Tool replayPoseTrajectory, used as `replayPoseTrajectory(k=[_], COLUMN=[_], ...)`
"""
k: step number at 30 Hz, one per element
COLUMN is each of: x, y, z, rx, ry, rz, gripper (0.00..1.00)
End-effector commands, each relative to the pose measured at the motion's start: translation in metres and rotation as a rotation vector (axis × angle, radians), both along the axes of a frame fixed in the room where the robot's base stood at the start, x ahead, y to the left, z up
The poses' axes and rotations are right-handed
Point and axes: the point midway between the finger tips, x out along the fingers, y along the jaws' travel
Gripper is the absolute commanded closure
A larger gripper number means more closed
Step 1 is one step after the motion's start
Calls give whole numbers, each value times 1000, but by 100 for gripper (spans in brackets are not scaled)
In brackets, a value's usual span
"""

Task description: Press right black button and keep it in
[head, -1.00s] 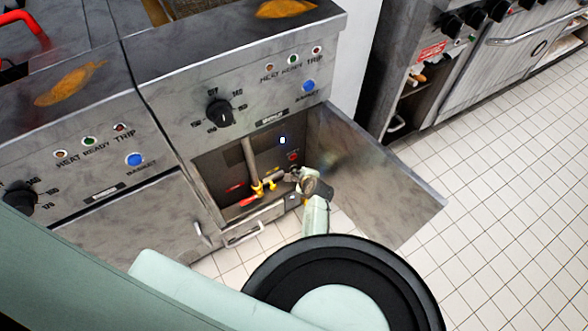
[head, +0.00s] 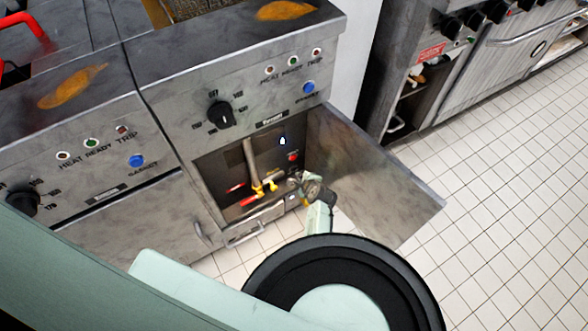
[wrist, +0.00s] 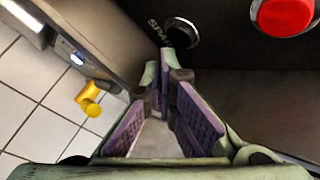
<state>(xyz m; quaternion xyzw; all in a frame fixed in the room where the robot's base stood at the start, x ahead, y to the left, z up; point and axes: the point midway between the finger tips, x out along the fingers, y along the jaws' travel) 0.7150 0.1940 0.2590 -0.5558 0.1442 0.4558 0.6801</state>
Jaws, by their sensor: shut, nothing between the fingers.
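A round black button (wrist: 182,33) with a pale rim sits on the dark panel in the wrist view, beside partly hidden white lettering that starts "SPA". My gripper (wrist: 162,68) is shut and empty, its tips just below and left of the button in the picture. I see no clear contact and cannot judge the gap in depth. In the head view my gripper (head: 296,180) reaches into the open fryer cabinet (head: 205,176), low and to the right. The black button cannot be made out there. No second black button shows in the wrist view.
A red button (wrist: 287,12) is right of the black one; it also shows in the head view (head: 293,157). A yellow fitting (wrist: 90,98) is at left in the wrist view. The open cabinet door (head: 375,175) stands right of my arm. Yellow-handled pipework (head: 258,188) is left of my gripper.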

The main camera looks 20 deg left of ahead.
Motion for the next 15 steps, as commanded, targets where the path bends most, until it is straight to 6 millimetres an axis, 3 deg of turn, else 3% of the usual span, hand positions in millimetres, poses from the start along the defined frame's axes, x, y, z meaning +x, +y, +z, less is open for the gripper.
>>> replayPoseTrajectory(k=[7,15], x=[-2,-18], y=[-3,-23], z=[0,1], rx=[0,0], ry=[0,2], rz=[-1,-2], gripper=[100,100])
